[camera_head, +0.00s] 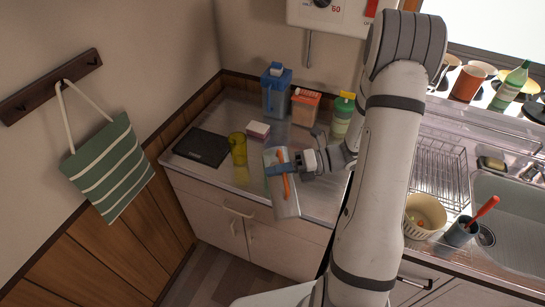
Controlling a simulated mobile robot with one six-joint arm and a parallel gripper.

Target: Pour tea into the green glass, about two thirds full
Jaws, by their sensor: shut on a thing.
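The green glass (238,150) is a yellow-green see-through tumbler. It stands upright on the counter near its front edge, right of a black flat board. My gripper (283,169) is shut on a tall grey container (286,203) with an orange strip along it. The container is just right of the glass, at the counter's front edge, and looks slightly tilted. I cannot see what is inside it, nor the level in the glass. No stream of tea is visible between them.
A black flat board (203,147) and a small pink-and-white box (257,131) lie near the glass. A blue-capped jug (276,92), an orange-topped container (305,106) and a green bottle (343,115) stand behind. A dish rack (438,172) and sink (510,205) are at right.

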